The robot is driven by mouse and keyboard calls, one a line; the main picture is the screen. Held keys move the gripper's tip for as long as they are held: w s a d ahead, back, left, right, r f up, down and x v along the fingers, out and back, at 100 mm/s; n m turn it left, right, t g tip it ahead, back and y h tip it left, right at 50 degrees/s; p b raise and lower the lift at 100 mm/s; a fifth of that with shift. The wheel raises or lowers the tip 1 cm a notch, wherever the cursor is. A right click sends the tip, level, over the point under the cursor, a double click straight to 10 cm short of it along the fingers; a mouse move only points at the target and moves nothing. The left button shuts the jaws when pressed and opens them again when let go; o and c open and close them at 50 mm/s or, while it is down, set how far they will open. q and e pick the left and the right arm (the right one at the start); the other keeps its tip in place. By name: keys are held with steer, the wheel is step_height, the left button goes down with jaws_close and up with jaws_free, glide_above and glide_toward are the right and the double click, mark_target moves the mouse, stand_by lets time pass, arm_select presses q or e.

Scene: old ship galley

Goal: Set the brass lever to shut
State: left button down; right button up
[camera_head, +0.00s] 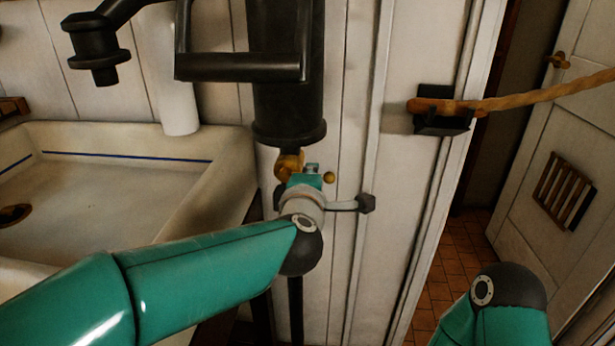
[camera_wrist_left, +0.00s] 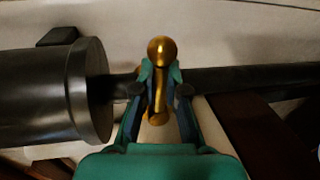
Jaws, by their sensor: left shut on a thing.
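The brass lever (camera_head: 329,177) is on the pipe just under a black cylinder (camera_head: 289,100). In the head view its ball end shows to the right of my left gripper (camera_head: 312,172), and a brass part (camera_head: 289,163) shows to its left. In the left wrist view the fingers of my left gripper (camera_wrist_left: 160,85) are closed around the lever (camera_wrist_left: 161,50), with its ball end beyond the tips. There the lever lies across the dark pipe (camera_wrist_left: 250,78). My gripper hides part of the lever. My right gripper is out of view; only a piece of that arm shows at the lower right.
A pale sink (camera_head: 110,190) stands at the left, with a black spout (camera_head: 95,45) above it. A black bracket (camera_head: 440,122) with a rope (camera_head: 540,98) is on the wall at right. A doorway with a tiled floor (camera_head: 455,255) lies beyond.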

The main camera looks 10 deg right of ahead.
arm_select(q)
steer(key=shift+w+a, duration=0.15)
steer(key=shift+a, duration=0.1)
steer(key=c, duration=1.3)
jaws_free()
steer(key=shift+o, duration=0.5)
steer(key=shift+d, duration=0.1)
steer(key=v, duration=1.2)
steer(key=shift+d+f, duration=0.1)
